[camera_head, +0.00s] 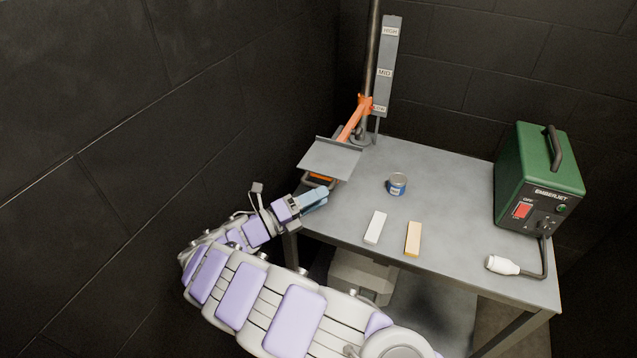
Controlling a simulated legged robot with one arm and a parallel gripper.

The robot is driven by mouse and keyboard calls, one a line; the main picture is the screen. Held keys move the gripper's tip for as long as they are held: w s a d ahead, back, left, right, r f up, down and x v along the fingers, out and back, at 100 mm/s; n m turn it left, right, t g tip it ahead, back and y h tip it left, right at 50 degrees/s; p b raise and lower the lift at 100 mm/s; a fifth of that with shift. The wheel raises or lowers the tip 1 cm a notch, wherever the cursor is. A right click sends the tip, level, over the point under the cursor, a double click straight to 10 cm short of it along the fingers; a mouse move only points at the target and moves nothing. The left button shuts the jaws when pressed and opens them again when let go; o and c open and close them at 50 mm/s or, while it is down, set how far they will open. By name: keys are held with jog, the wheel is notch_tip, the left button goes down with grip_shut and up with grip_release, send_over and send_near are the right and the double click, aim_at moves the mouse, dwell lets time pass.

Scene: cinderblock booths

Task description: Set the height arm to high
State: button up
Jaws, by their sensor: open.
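The height arm (349,127) is an orange bar on a dark vertical pole (372,58) at the back of the table. Its orange collar sits level with the lowest mark on the grey height scale (387,55), which reads HIGH at the top, MID in the middle and a partly covered label at the bottom. The arm carries a flat grey plate (330,158) at its near end. My gripper (318,197) is open, just below and in front of the plate by the table's left edge. Whether it touches the arm's underside cannot be told.
The grey table (455,215) holds a small blue can (397,184), a white block (375,227) and a tan block (412,239). A green EMBERJET box (540,175) with a white nozzle (502,265) stands at the right. Dark block walls close in at left and back.

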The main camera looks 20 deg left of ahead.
jog(key=s+a+f+n+t+y, duration=0.35)
jog(key=s+a+f+n, duration=0.25)
jog(key=a, duration=0.4)
jog(key=shift+g+y, duration=0.25)
jog(key=shift+y, duration=0.2)
jog(key=b+x, duration=0.1)
jog(key=x, duration=0.4)
jog(key=b+x, duration=0.1)
jog(key=x, duration=0.4)
jog(key=d+b+x, duration=0.1)
jog(key=x, duration=0.5)
jog(key=shift+s+d+r, duration=0.1)
jog(key=shift+s, duration=0.2)
jog(key=shift+w+a+n+b, duration=0.3)
jog(key=shift+w+a+b, duration=0.15)
jog(key=shift+w+a, duration=0.5)
jog(key=shift+s+d+r, duration=0.1)
jog(key=shift+d+r, duration=0.05)
jog(key=shift+d, duration=0.5)
jog(key=shift+c, duration=0.3)
jog(key=shift+d, duration=0.3)
jog(key=shift+c, duration=0.8)
jog(key=shift+d, duration=0.1)
jog(key=shift+c, duration=0.7)
jog(key=shift+a, duration=0.5)
grip_shut()
